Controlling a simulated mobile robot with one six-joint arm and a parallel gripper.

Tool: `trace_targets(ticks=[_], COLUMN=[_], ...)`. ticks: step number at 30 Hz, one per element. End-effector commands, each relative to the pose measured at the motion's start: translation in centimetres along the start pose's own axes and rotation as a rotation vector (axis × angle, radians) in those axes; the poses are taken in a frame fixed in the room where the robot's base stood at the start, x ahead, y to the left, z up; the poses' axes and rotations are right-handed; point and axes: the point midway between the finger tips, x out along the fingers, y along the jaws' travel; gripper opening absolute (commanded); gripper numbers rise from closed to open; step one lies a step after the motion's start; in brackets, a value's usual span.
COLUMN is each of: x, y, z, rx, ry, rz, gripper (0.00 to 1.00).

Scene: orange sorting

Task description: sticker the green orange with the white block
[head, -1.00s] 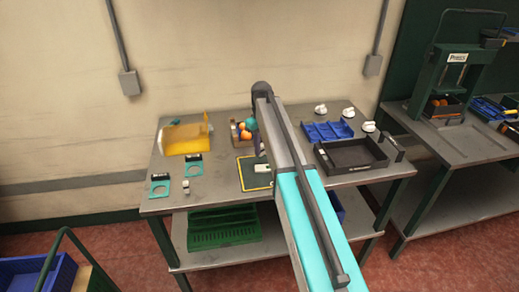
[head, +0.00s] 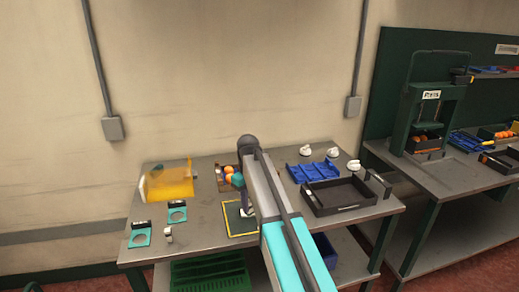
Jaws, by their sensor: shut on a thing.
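My gripper (head: 246,204) is small and partly hidden behind my arm, low over the yellow-edged dark mat (head: 237,233) in the middle of the table. It is shut on what looks like the white block (head: 243,213), at its lower end above or on the mat; I cannot tell if the block touches the mat. Orange fruits (head: 229,170) sit in a small wooden crate (head: 220,182) behind the mat. I cannot make out a green orange; my arm hides part of that area.
A yellow translucent bin (head: 168,183) stands at left, with two teal ring stands (head: 139,238) and a small pale block (head: 168,234) in front. A blue tray (head: 315,171), black tray (head: 340,195) and several white knobs (head: 333,152) lie right. A press (head: 428,118) stands on another bench.

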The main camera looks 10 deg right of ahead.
Motion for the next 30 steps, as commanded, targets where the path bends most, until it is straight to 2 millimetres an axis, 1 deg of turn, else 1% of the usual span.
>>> trace_targets(ticks=[1, 3, 12, 15, 21, 30], x=[1.0, 1.4, 3.4, 3.9, 4.2, 4.1], y=[-0.8, -1.5, -4.4, -5.2, -5.9, -5.9], z=[1.3, 2.4, 7.1, 8.2, 9.4, 9.4], rx=[0.001, 0.003, 0.011, 0.013, 0.015, 0.015], ry=[0.001, 0.001, 0.001, 0.001, 0.0, 0.0], rz=[0.0, 0.0, 0.0, 0.001, 0.0, 0.0], gripper=[0.01, 0.01, 0.01, 0.01, 0.01, 0.01])
